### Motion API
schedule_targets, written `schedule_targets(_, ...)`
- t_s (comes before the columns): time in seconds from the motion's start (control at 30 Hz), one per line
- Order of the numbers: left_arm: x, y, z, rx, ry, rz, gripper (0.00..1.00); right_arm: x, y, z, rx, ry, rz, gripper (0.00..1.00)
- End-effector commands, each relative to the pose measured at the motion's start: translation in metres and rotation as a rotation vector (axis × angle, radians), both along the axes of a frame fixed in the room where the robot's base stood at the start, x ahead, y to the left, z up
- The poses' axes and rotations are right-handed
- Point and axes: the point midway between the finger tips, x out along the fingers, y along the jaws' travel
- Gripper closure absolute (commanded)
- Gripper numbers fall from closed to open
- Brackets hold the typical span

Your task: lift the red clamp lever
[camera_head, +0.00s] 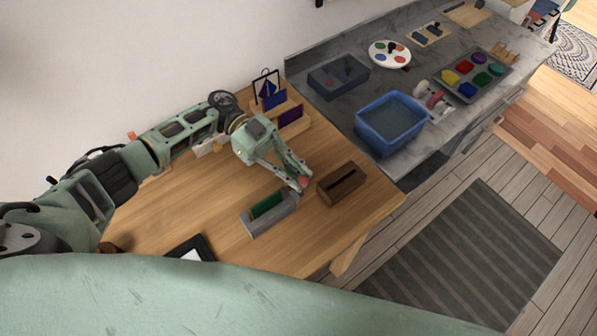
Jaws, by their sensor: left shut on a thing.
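My left gripper (297,180) reaches down over the right part of the wooden table. Its fingertips are shut on the red clamp lever (303,181), of which only a small red piece shows between and beside the fingers. A grey clamp or holder (262,226) with a green panel (268,204) standing in it lies just below and left of the fingertips. The joint between the lever and the grey holder is too small to make out. My right gripper is not in view.
A brown slotted wooden block (342,184) stands close to the right of the gripper. A wooden holder with purple panels (291,115) is behind it. A dark-framed tablet or picture (203,246) lies at the front. A blue bin (390,123) stands on the grey counter. The table's left middle is clear.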

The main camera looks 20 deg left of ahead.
Motion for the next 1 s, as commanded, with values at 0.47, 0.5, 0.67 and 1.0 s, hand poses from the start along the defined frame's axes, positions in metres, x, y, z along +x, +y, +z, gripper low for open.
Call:
schedule_targets(0.47, -0.0011, 0.0017, 0.0003, -0.011, 0.005, -0.001, 1.0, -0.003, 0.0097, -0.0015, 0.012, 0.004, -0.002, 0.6)
schedule_targets(0.5, -0.0011, 0.0018, 0.0003, -0.011, 0.005, -0.001, 0.88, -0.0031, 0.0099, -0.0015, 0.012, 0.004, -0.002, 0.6)
schedule_targets(0.67, -0.0013, 0.0013, 0.0001, -0.01, 0.006, 0.0, 0.74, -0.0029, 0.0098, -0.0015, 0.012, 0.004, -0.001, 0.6)
schedule_targets(1.0, -0.0014, 0.0007, 0.0014, -0.01, 0.006, 0.0, 0.72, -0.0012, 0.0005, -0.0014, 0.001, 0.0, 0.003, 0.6)
